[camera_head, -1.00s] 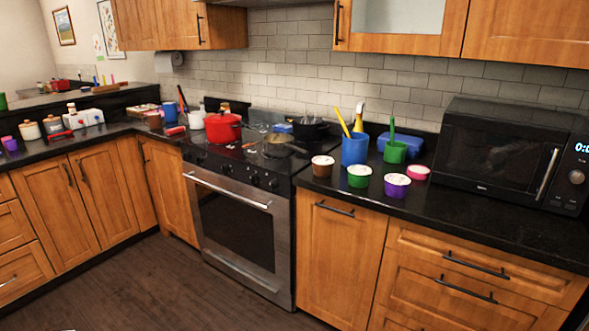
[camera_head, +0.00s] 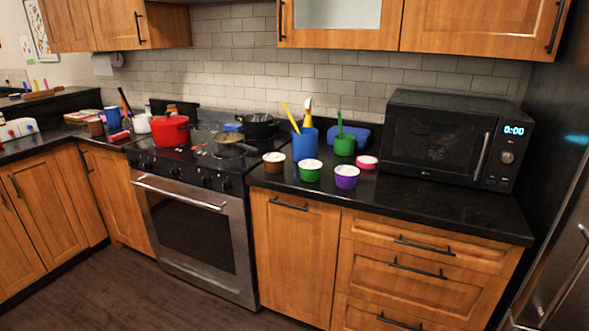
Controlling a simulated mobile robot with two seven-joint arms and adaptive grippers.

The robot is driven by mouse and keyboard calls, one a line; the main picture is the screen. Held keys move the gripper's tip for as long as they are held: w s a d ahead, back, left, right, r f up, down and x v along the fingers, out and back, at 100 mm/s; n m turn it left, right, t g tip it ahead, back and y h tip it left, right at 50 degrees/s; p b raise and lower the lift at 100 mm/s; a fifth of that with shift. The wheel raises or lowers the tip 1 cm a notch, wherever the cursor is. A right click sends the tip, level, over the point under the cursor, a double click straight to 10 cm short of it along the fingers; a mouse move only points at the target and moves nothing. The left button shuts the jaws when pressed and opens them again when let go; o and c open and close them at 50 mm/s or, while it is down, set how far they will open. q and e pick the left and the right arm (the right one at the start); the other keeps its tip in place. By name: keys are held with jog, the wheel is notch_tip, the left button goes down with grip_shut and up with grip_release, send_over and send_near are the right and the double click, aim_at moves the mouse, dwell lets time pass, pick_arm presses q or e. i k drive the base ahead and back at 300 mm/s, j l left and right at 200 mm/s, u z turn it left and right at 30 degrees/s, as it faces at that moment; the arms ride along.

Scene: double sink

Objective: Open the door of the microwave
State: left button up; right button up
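The black microwave (camera_head: 437,140) stands on the dark countertop at the right, against the tiled wall. Its door is shut. A silver vertical handle (camera_head: 482,156) is at the door's right edge, beside a control panel (camera_head: 508,150) with a lit clock and a round knob. Neither of my grippers shows in the head view.
Several small tubs, such as the purple one (camera_head: 346,177), stand left of the microwave with a blue cup (camera_head: 305,146) and a green cup (camera_head: 345,145) of utensils. The counter (camera_head: 440,200) before the microwave is clear. A refrigerator (camera_head: 560,250) stands at far right.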

aim_at(450, 146)
jog(key=i+j+z, duration=0.1)
jog(key=i, duration=0.45)
jog(key=i+j+z, duration=0.1)
jog(key=i+j, duration=0.3)
jog(key=i+l, duration=0.05)
jog(key=i, duration=0.05)
